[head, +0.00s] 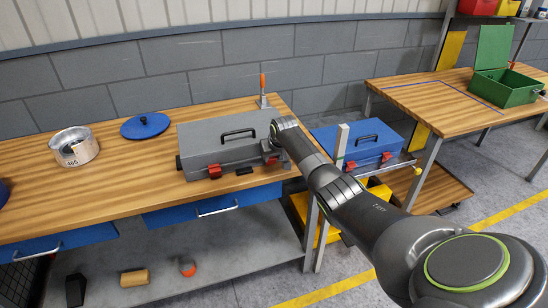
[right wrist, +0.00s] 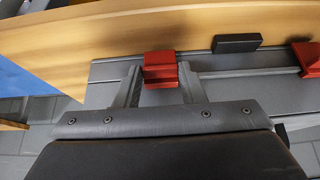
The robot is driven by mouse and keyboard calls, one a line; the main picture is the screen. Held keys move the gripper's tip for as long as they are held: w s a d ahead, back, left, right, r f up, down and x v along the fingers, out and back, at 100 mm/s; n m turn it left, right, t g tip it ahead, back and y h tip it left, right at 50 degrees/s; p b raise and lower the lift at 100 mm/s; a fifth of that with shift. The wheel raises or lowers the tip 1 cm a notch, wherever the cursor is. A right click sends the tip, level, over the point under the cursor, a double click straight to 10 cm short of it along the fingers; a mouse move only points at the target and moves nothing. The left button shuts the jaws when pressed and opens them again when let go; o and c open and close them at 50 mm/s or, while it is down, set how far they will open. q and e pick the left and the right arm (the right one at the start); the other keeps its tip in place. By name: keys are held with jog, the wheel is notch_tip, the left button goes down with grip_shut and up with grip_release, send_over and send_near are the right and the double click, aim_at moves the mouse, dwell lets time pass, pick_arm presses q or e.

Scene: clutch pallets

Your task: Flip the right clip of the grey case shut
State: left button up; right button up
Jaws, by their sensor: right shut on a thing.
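The grey case (head: 226,138) lies with its lid down on the left wooden workbench, its black handle on top. Its left red clip (head: 215,171) sits on the front face and shows at the right edge of the right wrist view (right wrist: 307,58). My right gripper (head: 271,152) is at the right end of the case's front. In the right wrist view its two fingers (right wrist: 160,75) stand on both sides of the right red clip (right wrist: 160,66), shut on it. I cannot tell how far the clip is turned. My left gripper is not in view.
A toggle clamp with an orange handle (head: 263,82) stands behind the case. A blue case (head: 358,141) stands right, lower down.

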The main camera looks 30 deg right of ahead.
jog(key=shift+w+g, duration=0.15)
jog(key=shift+g, duration=0.15)
dwell(0.4)
jog(key=o, duration=1)
jog(key=shift+r, duration=0.1)
jog(key=v, duration=1.7)
jog(key=shift+b, duration=0.3)
jog(key=shift+d, duration=0.1)
